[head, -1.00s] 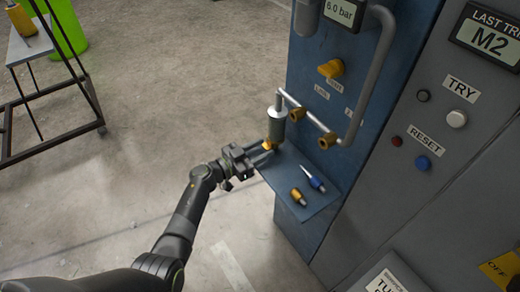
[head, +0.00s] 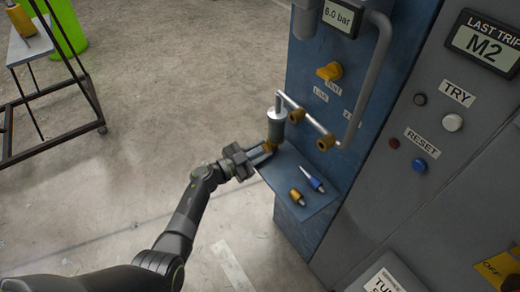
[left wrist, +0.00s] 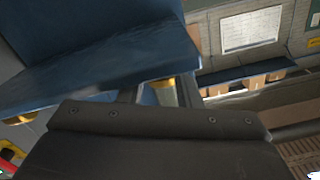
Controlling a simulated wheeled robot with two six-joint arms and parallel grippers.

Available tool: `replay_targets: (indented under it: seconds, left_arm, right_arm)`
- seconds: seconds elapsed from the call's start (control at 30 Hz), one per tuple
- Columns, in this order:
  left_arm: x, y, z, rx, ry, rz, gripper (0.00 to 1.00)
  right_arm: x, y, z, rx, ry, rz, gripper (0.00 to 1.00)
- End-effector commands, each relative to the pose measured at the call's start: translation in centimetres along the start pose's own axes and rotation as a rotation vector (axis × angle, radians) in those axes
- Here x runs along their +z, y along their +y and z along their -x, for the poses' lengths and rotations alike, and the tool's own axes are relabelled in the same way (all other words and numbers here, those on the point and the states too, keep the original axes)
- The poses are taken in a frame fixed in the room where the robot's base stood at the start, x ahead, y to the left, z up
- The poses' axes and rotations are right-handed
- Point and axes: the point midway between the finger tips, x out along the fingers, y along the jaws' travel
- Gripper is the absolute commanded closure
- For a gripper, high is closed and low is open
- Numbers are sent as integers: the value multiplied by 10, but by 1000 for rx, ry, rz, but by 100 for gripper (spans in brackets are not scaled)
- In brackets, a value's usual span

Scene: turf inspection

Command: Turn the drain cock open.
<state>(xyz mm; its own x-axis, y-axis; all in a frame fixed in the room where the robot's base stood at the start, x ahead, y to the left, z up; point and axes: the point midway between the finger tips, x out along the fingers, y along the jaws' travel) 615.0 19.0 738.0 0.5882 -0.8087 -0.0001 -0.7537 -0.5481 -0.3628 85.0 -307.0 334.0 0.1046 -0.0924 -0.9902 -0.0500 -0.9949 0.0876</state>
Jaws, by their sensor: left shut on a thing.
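A grey cylindrical bowl (head: 277,122) hangs from the pipe on the blue panel. The brass drain cock (head: 270,146) is at its lower end. My left gripper (head: 266,153) reaches in from the left and is shut on the cock, just above the edge of the small blue shelf. In the left wrist view, a brass piece (left wrist: 164,93) shows between the two fingers; most of it is hidden by the gripper body. How far the cock is turned cannot be told. My right gripper is not in view.
Above are a yellow knob (head: 330,71), a pressure display (head: 342,15) and a bent pipe (head: 374,70). A cart (head: 40,97) stands far left. The floor between is clear.

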Motion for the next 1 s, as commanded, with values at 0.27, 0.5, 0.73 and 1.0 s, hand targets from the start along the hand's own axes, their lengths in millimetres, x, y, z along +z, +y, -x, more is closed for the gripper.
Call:
replay_targets:
  seconds: [0.27,0.5,0.73,1.0]
  left_arm:
    - [1,0,0,0,-1,-2,92]
    - [1,0,0,0,-1,-1,48]
    - [1,0,0,1,-1,0,48]
    - [1,1,0,1,-1,14,48]
  right_arm:
    - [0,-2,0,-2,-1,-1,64]
    - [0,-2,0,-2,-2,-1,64]
    - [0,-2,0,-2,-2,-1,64]
    - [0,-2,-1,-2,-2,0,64]
